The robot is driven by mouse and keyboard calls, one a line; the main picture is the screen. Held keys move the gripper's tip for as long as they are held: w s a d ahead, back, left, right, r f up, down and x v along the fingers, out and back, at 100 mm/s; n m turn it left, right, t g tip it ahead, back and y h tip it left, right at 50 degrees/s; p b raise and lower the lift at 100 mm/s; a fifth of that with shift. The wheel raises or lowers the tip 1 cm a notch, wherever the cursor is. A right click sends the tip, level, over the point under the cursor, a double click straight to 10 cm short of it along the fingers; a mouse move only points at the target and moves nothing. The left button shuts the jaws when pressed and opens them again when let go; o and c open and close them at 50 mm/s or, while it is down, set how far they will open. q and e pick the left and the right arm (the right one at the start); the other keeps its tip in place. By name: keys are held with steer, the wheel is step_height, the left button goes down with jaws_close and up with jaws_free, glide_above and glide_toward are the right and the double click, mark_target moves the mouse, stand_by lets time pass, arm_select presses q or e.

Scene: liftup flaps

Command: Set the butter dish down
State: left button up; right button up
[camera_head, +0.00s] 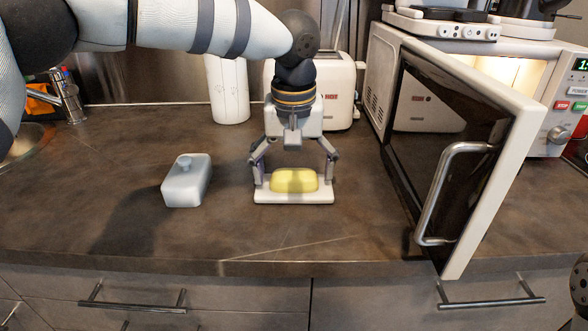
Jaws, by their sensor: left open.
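The butter dish (294,197) is a flat white tray with a yellow block of butter (294,180) on it. It appears to rest on the brown counter, near the middle. My left gripper (294,179) points down over it, with its open fingers on either side of the butter at the tray's ends. Whether the fingertips touch the dish cannot be told. The grey-white lid (186,182) with a small knob stands apart on the counter to the left. Of my right arm, only a dark part shows at the lower right edge; its gripper is out of view.
A microwave (549,85) stands at the right, its door (455,150) swung open over the counter. A white toaster (340,88) and a white cylinder (228,92) stand behind the gripper. A sink tap (68,97) is at the left. The counter (330,235) in front of the dish is clear.

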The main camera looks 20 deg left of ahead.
mark_target(294, 178)
arm_select(q)
step_height(294, 178, up, 12)
steer(key=s, duration=0.1)
steer(key=shift+s+d, duration=0.2)
steer(key=shift+s, duration=0.05)
